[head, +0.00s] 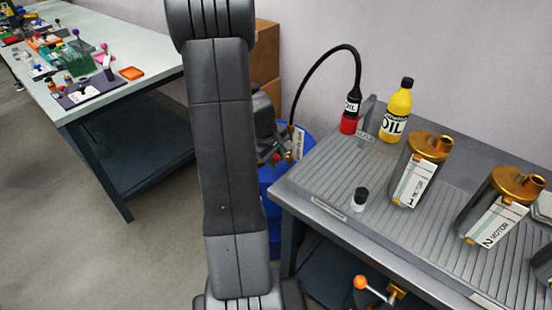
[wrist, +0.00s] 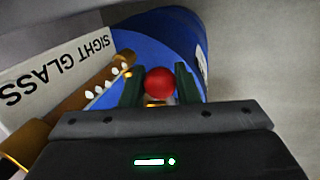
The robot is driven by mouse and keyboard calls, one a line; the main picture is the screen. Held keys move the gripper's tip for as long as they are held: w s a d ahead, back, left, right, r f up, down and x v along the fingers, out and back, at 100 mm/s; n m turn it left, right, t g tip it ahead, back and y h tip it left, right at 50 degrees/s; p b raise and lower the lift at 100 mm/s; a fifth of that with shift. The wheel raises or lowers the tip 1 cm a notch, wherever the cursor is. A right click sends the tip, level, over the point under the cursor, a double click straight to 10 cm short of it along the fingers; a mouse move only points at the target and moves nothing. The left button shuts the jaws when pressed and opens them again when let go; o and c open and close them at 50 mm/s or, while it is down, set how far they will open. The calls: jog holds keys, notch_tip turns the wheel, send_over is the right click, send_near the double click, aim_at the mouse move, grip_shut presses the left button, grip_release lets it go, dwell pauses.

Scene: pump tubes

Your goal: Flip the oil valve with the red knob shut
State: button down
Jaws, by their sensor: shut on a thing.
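The red knob (wrist: 160,82) of the oil valve sits between the two dark green fingers of my gripper (wrist: 159,86) in the wrist view. My gripper is shut on it. A brass part shows just below the knob, but the lever is mostly hidden by the knob and gripper. In the head view my gripper (head: 283,155) is beside the left end of the metal bench, partly behind my arm. A brass sight-glass piece (wrist: 85,95) with a white "SIGHT GLASS" label (wrist: 55,75) is left of the knob in the wrist view.
A blue drum (head: 270,215) stands below and behind my gripper. The grooved bench (head: 320,190) holds a yellow oil bottle (head: 396,112), a black and red oil bottle (head: 350,112) with a hose, and brass-topped motor cylinders (head: 415,165). An orange-knobbed lever (head: 360,282) is below the bench's front edge.

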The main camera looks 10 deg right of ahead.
jog(key=r+g+h+p, duration=0.1)
jog(key=p, duration=0.1)
jog(key=w+a+r+g+h+p, duration=0.1)
jog(key=g, duration=0.1)
jog(key=shift+w+a+r+n+p, duration=0.1)
jog(key=shift+w+r+n+p, duration=0.05)
jog(key=shift+w+n+p, duration=0.15)
jog(key=shift+w+a+r+n+g+h+p, duration=0.2)
jog(key=shift+w+a+g+h+p, duration=0.2)
jog(key=shift+g+h+p, duration=0.45)
jog(key=shift+w+a+r+n+g+h+p, duration=0.1)
jog(key=shift+w+a+r+g+h+p, duration=0.15)
jog(key=shift+w+g+h+p, duration=0.4)
jog(key=shift+s+f+g, duration=0.1)
jog(key=shift+s+g, duration=0.1)
jog(key=shift+g, duration=0.1)
jog(key=c, duration=1.4)
grip_release()
jog(key=shift+a, duration=0.1)
jog(key=v, duration=1.4)
jog(key=shift+f, duration=0.15)
